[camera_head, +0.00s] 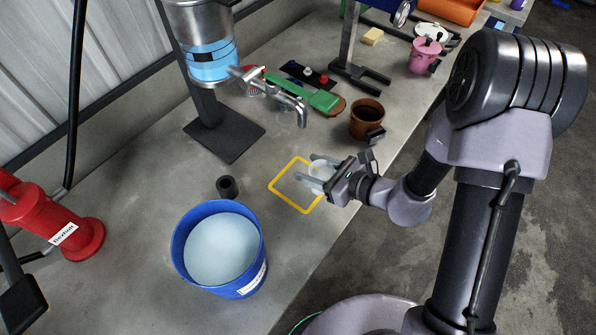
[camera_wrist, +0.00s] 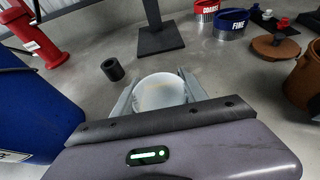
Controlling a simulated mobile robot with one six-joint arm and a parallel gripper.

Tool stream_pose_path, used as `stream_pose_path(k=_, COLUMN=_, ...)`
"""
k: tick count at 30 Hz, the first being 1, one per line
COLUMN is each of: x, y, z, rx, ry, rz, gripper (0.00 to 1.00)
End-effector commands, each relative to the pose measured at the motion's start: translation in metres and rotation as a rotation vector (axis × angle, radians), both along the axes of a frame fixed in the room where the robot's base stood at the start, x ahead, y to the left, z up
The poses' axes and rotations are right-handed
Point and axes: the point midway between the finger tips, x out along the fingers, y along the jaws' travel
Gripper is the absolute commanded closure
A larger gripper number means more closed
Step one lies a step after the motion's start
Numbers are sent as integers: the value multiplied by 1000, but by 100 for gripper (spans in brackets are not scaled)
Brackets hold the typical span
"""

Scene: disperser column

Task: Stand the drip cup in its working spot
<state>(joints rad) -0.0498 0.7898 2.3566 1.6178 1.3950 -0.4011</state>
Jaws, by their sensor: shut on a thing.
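A small whitish cup (camera_head: 319,169), which looks like the drip cup, is between the fingers of my gripper (camera_head: 305,168). In the wrist view the cup (camera_wrist: 160,92) shows its round rim, with a finger on either side. My gripper is shut on it, over or beside the right part of a yellow square outline (camera_head: 275,181) on the bench. I cannot tell whether the cup touches the bench. A metal tap (camera_head: 291,101) sticks out from the clear vessel (camera_head: 203,50) on the column, behind the yellow square.
A blue bucket (camera_head: 247,278) of pale liquid stands front left of the square, with a small black ring (camera_head: 227,187) behind it. A brown pot (camera_head: 366,120) stands to the right. A red cylinder (camera_head: 60,222) stands far left.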

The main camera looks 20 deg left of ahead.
Motion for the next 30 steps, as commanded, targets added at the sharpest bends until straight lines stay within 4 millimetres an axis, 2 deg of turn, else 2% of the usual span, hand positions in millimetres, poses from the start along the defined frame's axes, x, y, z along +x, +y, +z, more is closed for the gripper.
stream_pose_path(k=1, x=5, y=15, z=-4, rx=1, ry=-3, rz=7, gripper=88)
stream_pose_path(k=3, x=12, y=30, z=-5, rx=0, ry=-2, rz=4, gripper=88)
stream_pose_path(k=10, x=25, y=57, z=-6, rx=1, ry=-2, rz=0, gripper=88)
stream_pose_path(k=13, x=25, y=56, z=-35, rx=0, ry=3, rz=-3, gripper=88)
stream_pose_path(k=15, x=25, y=56, z=-44, rx=0, ry=2, rz=-4, gripper=88)
stream_pose_path(k=21, x=25, y=56, z=-40, rx=0, ry=0, rz=-3, gripper=88)
stream_pose_path(k=25, x=25, y=55, z=-45, rx=0, ry=0, rz=-3, gripper=88)
stream_pose_path(k=26, x=25, y=55, z=-44, rx=0, ry=0, rz=-3, gripper=46)
stream_pose_path(k=28, x=25, y=55, z=-44, rx=0, ry=0, rz=-3, gripper=32)
stream_pose_path(k=29, x=25, y=55, z=-44, rx=0, ry=0, rz=-3, gripper=28)
stream_pose_path(k=30, x=25, y=55, z=-44, rx=0, ry=0, rz=-3, gripper=28)
